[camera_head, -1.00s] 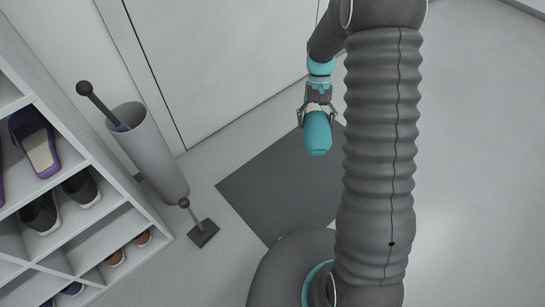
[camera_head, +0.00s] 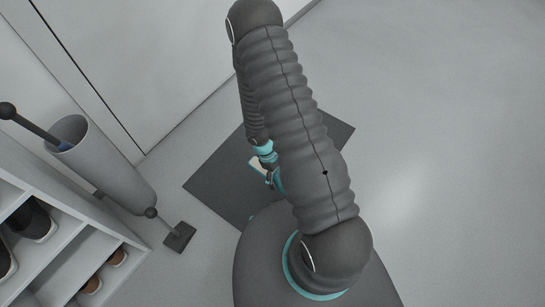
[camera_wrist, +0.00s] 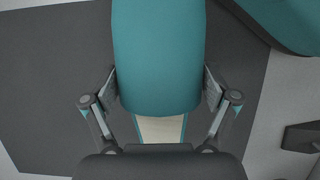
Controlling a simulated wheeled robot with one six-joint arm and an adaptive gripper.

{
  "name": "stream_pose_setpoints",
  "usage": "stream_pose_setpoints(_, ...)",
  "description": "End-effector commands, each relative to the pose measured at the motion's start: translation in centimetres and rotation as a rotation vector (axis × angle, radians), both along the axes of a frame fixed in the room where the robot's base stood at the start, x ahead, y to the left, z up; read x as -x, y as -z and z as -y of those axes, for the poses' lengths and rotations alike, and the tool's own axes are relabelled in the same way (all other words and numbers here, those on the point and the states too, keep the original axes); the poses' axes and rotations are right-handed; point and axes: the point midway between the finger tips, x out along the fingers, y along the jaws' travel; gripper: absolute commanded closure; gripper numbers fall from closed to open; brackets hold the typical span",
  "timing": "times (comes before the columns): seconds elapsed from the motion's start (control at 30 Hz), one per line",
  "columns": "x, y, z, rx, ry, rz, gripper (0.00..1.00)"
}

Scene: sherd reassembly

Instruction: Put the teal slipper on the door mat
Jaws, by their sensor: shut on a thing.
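The teal slipper (camera_wrist: 158,55) fills the upper middle of the wrist view, with its pale insole showing below the teal upper. My gripper (camera_wrist: 158,92) is shut on it, one finger on each side. In the head view, the slipper (camera_head: 257,164) is mostly hidden behind my arm; a pale bit shows beside my gripper (camera_head: 268,174). The dark grey door mat (camera_head: 215,178) lies flat on the floor, partly covered by my arm and base. It also shows in the wrist view (camera_wrist: 50,85), behind the slipper. I cannot tell whether the slipper touches the mat.
A white shoe rack (camera_head: 75,255) with several shoes stands at left. Next to it are a grey cylinder (camera_head: 110,170) holding a dark-handled stick and a small dark square-footed object (camera_head: 180,237). A pale door is behind. The floor at right (camera_head: 440,150) is clear.

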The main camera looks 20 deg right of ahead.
Motion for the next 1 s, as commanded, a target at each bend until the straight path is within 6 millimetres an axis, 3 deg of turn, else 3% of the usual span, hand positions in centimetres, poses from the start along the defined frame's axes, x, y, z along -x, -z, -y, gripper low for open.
stream_pose_setpoints(0.17, -1.2, 1.3, -0.3, 0.000, -0.008, 0.002, 0.57)
stream_pose_setpoints(0.63, -9.9, 6.5, -1.6, 0.000, -0.006, 0.003, 0.57)
stream_pose_setpoints(0.8, -11.1, 7.2, -1.8, 0.000, -0.006, 0.001, 0.57)
stream_pose_setpoints(1.0, -11.2, 8.6, -1.8, 0.000, -0.006, -0.001, 0.57)
